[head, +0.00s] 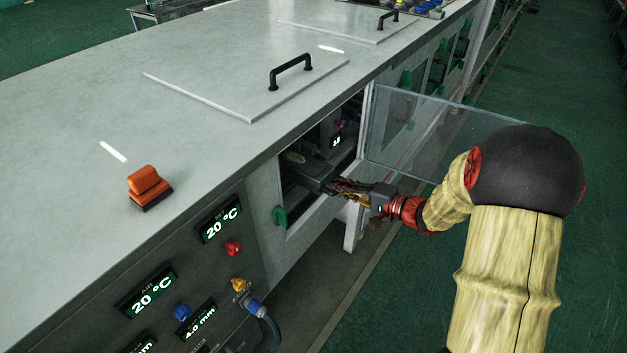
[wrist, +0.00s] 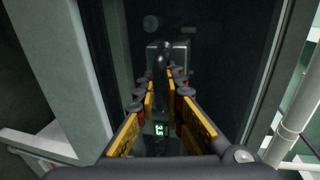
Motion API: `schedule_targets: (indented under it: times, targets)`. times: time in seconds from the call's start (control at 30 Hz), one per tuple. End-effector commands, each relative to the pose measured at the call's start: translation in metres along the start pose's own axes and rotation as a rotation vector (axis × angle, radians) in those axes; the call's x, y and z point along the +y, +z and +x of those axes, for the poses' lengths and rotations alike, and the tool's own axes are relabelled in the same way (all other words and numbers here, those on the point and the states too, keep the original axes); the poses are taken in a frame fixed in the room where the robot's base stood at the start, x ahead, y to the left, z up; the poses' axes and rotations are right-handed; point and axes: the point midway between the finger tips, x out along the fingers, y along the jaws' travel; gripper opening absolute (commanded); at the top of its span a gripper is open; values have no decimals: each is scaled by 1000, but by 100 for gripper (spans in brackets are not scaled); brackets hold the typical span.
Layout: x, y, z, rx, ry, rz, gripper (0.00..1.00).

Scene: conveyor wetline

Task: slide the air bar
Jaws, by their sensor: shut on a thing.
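My gripper (head: 334,184) reaches through an open hatch in the machine's front. In the wrist view its yellow-padded fingers (wrist: 162,78) converge and are shut on a dark upright part in front of a grey block, which I take to be the air bar (wrist: 180,50). In the head view a dark bar-like piece (head: 308,173) lies inside the hatch at the fingertips. The fingers and the dim interior hide much of the grip. A small lit display (wrist: 161,129) reading about 3.5 shows between the fingers.
A clear door (head: 425,135) stands open to the right of the hatch, near my arm. The frame (head: 320,222) edges the opening closely. A green latch (head: 280,216) is at its left. An orange-handled tool (head: 148,185) lies on the machine top. Displays and knobs line the front panel.

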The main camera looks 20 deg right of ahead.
Motion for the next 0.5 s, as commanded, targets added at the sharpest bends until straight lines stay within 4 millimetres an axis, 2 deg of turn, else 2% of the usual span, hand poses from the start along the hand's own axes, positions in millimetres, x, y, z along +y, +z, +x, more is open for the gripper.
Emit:
schedule_targets:
  times: [0.03,0.2,0.5]
  targets:
    - [8,-2,-20,9,2,3,0]
    - [20,-2,-76,8,2,3,0]
    - [38,0,-158,4,3,5,0]
